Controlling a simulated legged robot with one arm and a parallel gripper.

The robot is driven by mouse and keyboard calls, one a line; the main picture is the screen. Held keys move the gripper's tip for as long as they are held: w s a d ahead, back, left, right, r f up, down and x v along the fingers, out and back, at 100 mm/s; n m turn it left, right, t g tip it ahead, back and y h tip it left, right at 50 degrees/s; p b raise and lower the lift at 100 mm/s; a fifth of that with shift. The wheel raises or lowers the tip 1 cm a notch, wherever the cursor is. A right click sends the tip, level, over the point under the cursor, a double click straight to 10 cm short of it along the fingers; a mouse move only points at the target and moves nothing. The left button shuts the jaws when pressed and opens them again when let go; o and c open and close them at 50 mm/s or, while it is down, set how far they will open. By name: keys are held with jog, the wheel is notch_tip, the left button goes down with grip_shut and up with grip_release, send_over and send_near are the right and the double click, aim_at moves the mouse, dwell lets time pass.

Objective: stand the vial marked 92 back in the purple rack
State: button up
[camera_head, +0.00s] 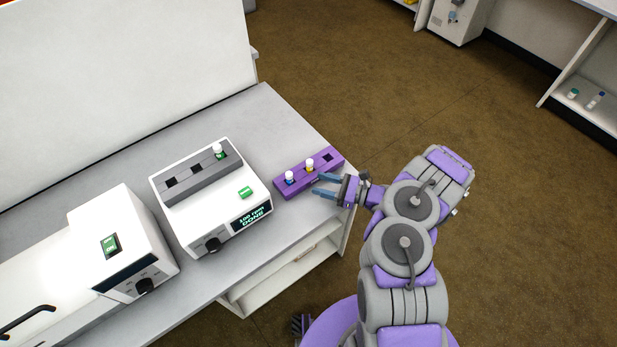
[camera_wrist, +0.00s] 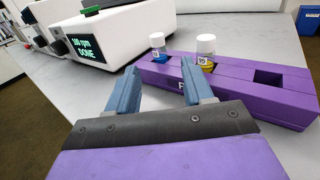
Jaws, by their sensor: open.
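The purple rack (camera_head: 298,187) stands at the right end of the bench. A blue vial (camera_head: 290,176) and a yellow vial (camera_head: 310,165) stand upright in it, both white-capped. Its slot at the right end is empty, seen in the wrist view (camera_wrist: 268,78). A white-capped green vial (camera_head: 219,151) stands in the grey block of the shaker; its mark is too small to read. I cannot make out 92 on any label. My gripper (camera_head: 322,186) is open and empty beside the rack's front side; in the wrist view its fingers (camera_wrist: 160,76) point toward the rack.
The white shaker (camera_head: 195,220) left of the rack shows "100 rpm DONE" and has a green button (camera_head: 245,192). Another white device (camera_head: 125,240) stands further left. The bench (camera_head: 265,110) is clear behind the rack, and its right edge is close to the rack.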

jog(key=shift+v, duration=1.15)
jog(key=s+a+r+n+g+h, duration=0.1)
jog(key=s+a+r+n+g, duration=0.35)
jog(key=r, duration=0.35)
jog(key=s+a+r+n+g+h, duration=0.1)
jog(key=s+a+r+n+g, duration=0.35)
jog(key=r, duration=0.45)
jog(key=s+a+r+n+g+h, duration=0.1)
jog(key=s+a+r+n+g, duration=0.25)
jog(key=r+n, duration=0.35)
jog(key=s+d+r+n+h, duration=0.2)
jog(key=s+r+h, duration=0.1)
jog(key=s, duration=0.3)
jog(key=s+d+r+n+h, duration=0.1)
jog(key=s+r+n+h, duration=0.15)
jog(key=s, duration=0.35)
jog(key=s+d+r+n+t+h, duration=0.1)
jog(key=s+d+t+h, duration=0.3)
jog(key=s+d+h, duration=0.4)
jog(key=s+d+r, duration=0.1)
jog(key=s+d, duration=0.2)
jog(key=d, duration=0.2)
jog(key=shift+d, duration=0.25)
